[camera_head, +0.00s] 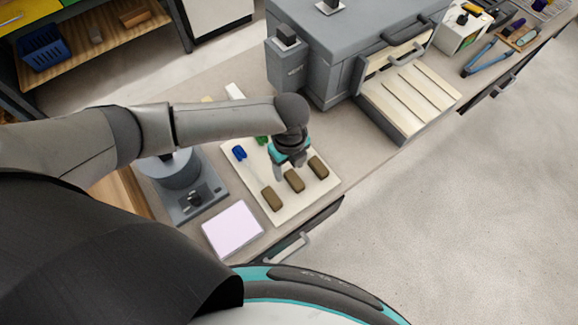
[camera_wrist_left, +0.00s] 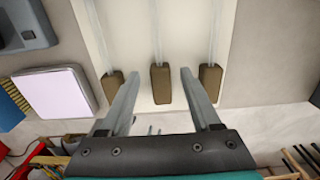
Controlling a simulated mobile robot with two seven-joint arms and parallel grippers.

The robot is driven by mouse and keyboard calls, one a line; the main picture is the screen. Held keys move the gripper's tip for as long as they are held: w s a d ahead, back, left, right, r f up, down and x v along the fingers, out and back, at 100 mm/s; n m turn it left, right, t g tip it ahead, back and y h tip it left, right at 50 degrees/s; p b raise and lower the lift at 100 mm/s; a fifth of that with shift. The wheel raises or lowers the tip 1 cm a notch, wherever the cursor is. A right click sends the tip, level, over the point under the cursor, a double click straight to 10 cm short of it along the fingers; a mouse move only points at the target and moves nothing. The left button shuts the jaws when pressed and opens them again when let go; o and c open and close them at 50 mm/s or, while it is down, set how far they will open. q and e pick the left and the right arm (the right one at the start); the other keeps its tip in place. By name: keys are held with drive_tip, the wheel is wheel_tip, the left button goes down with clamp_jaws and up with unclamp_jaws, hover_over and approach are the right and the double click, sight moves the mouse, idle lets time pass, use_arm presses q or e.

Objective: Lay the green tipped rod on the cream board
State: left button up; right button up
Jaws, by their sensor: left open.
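A cream board (camera_head: 290,208) lies on the bench with three glass rods on it, each with a brown block at its near end. One rod has a blue tip (camera_head: 239,152). A green tip (camera_head: 262,140) shows partly behind my arm and lines up with the middle brown block (camera_head: 294,181). The third tip is hidden. My left gripper (camera_head: 291,170) is open above the board. In the left wrist view, its open fingers (camera_wrist_left: 160,72) flank the middle brown block (camera_wrist_left: 160,84), with nothing held. The rod tips are outside that view. My right gripper is not in view.
A pale lilac pad (camera_head: 232,229) lies left of the board. A grey hotplate-like device (camera_head: 190,201) stands behind it. A large grey machine (camera_head: 335,45) with a cream slatted shelf (camera_head: 405,98) stands at the back right. The bench's front edge is close to the board.

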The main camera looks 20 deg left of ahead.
use_arm(q)
wheel_tip(320, 180, up, 11)
drive_tip(key=p, duration=0.1)
idle(1.5)
